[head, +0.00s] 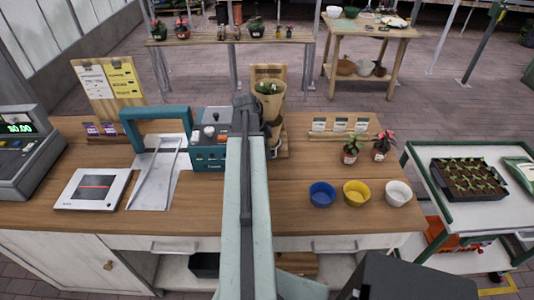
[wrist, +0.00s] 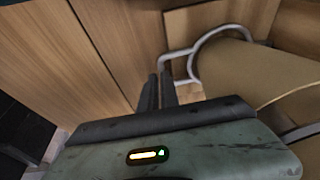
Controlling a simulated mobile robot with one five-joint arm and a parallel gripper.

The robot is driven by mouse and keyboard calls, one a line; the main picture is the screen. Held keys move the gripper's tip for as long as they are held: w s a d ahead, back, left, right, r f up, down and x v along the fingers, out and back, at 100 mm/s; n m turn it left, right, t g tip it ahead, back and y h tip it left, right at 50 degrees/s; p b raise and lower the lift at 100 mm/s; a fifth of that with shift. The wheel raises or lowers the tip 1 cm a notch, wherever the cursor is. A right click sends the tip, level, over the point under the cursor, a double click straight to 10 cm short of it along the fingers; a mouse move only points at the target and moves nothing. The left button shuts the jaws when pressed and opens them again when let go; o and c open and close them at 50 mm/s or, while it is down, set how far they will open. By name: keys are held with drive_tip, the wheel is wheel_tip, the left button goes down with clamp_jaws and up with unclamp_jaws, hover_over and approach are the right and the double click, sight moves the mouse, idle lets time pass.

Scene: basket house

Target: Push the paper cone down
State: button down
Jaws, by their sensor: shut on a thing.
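The tan paper cone (head: 269,101) stands in a holder with a wooden backboard (head: 270,72), behind my arm in the head view. Green leaves (head: 268,88) show in its open top. In the wrist view the cone (wrist: 262,82) fills the right side, with a grey metal wire ring (wrist: 205,45) around it. My gripper (wrist: 159,82) is left of the cone, apart from its paper wall. Its fingers are nearly together at the bent wire end of the ring and appear shut on it. In the head view the fingertips are hidden by my arm.
A teal machine (head: 208,155) stands just left of my arm. Blue (head: 322,194), yellow (head: 356,193) and white (head: 397,193) bowls stand at the front right. Potted plants (head: 350,157) stand behind them. The counter (head: 290,190) between my arm and the bowls is clear.

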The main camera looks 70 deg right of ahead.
drive_tip(key=shift+a+f, duration=0.1)
drive_tip(key=s+p+v, duration=0.1)
drive_tip(key=p+v, duration=1.3)
drive_tip(key=shift+s+d, duration=0.1)
drive_tip(key=shift+d, duration=0.1)
